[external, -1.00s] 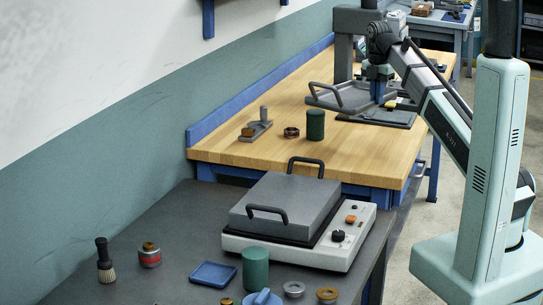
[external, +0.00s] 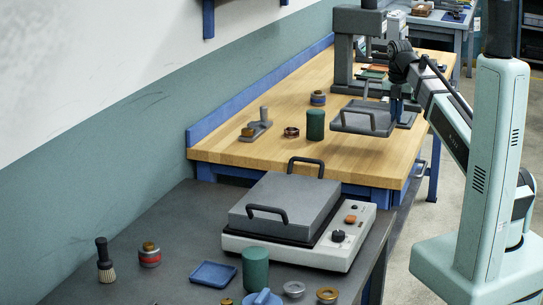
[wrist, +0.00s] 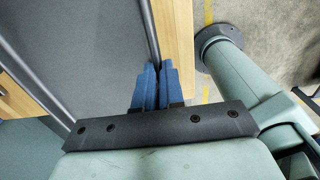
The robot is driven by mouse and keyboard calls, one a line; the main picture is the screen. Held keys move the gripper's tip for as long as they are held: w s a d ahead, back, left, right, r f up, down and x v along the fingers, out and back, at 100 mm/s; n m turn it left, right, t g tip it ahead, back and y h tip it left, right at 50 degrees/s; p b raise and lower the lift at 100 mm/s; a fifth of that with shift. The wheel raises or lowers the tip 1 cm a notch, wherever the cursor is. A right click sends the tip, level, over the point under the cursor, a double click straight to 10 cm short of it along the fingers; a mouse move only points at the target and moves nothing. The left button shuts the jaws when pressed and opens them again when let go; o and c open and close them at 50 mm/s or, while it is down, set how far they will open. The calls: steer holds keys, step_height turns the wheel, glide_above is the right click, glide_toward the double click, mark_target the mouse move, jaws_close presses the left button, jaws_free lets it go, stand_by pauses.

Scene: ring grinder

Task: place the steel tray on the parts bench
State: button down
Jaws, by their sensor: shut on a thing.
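The exact grip is partly hidden.
A green cylinder (external: 315,125) stands close left of the tray. A ring (external: 291,132), a small can (external: 318,98) and a grey fixture (external: 256,130) stand nearby. A grey press (external: 345,50) rises behind. The wooden bench's front left is clear. A grey-topped machine (external: 290,210) occupies the dark bench.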

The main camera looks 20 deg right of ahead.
mark_target(394, 156)
steer(key=shift+f, duration=5)
steer(key=shift+f, duration=0.15)
steer(key=c, duration=1.2)
jaws_free()
steer(key=shift+c, duration=0.2)
steer(key=shift+r, duration=6.15)
